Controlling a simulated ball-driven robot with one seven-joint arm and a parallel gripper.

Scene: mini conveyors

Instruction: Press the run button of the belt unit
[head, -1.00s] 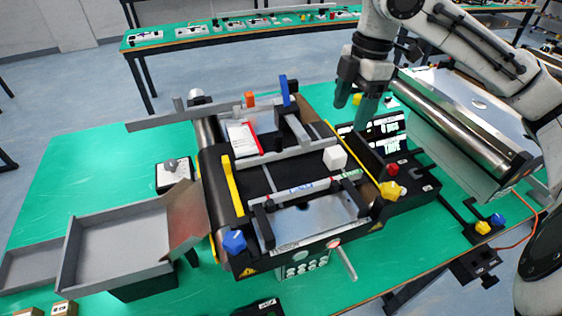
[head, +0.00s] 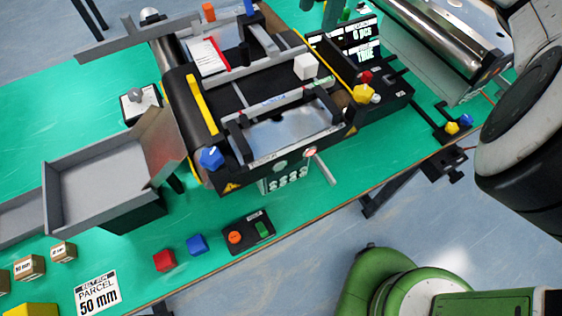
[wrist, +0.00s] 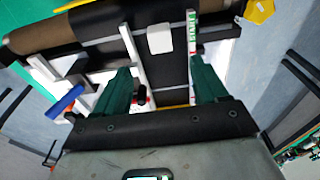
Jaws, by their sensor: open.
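The belt unit (head: 200,125) stands on the green table in the head view, and its dark belt and rails also show in the wrist view (wrist: 96,24). A small black control box (head: 249,244) lies on the table in front of it, with a round orange button (head: 235,237) and a green button (head: 263,229). My gripper (wrist: 161,84) is open and empty, its green fingers pointing over the belt unit in the wrist view.
A white block (head: 306,66) sits on the unit. A grey tray (head: 75,166) stands at left. A red block (head: 164,260) and a blue block (head: 197,243) lie left of the control box, near a parcel label (head: 97,293). The table's front edge is close by.

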